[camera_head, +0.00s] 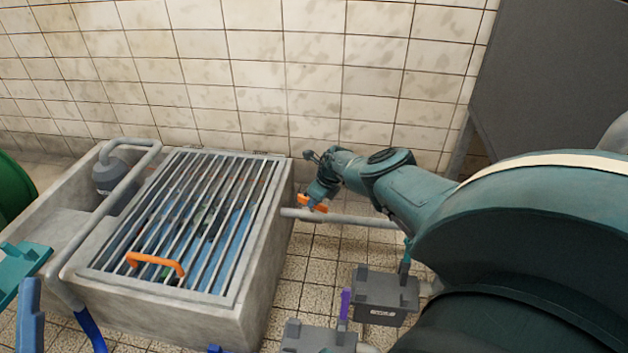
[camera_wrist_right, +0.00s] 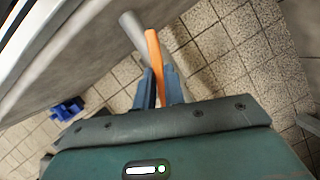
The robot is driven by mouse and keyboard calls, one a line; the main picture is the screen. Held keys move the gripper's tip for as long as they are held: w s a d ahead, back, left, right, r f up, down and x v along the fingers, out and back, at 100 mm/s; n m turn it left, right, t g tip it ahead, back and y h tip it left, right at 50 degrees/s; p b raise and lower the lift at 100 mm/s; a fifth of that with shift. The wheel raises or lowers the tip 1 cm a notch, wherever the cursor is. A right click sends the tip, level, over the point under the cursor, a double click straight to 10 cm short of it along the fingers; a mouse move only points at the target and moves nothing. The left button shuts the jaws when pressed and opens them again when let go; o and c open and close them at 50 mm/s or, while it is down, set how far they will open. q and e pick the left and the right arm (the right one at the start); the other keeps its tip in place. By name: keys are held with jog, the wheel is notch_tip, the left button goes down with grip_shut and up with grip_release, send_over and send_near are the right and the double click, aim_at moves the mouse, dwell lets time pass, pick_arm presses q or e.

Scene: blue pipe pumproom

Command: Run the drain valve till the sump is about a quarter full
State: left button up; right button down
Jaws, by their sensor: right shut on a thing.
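The drain valve's orange lever (camera_head: 313,203) sits by a grey pipe (camera_head: 345,218) that runs from the sump's right side. My right gripper (camera_head: 312,196) is shut on this lever. In the right wrist view the lever (camera_wrist_right: 155,55) stands between the blue fingers (camera_wrist_right: 160,80), close along the pipe. The concrete sump (camera_head: 262,265) is at left centre under a barred grate (camera_head: 125,235). Blue water (camera_head: 228,245) shows between the bars; its exact level is hard to judge. Teal and blue parts at the left edge look like my left gripper (camera_head: 25,285); its fingers are unclear.
An orange handle (camera_head: 155,262) is on the grate's front. A grey pipe (camera_head: 125,190) bends over the sump's left part. Dark grey boxes (camera_head: 385,292) stand on the tiled floor at lower right. A tiled wall (camera_head: 260,70) closes the back.

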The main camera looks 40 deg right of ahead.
jog(key=shift+n+y+b, duration=0.3)
jog(key=shift+n+b, duration=0.1)
jog(key=shift+n, duration=0.3)
pick_arm(q)
jog(key=shift+s+r+m+h, duration=0.3)
jog(key=shift+r+m+h, duration=0.5)
jog(key=shift+m+h, duration=0.35)
jog(key=shift+g, duration=0.3)
pick_arm(e)
jog(key=c, duration=1.5)
grip_release()
jog(key=shift+s, duration=0.1)
pick_arm(q)
jog(key=shift+r, duration=0.1)
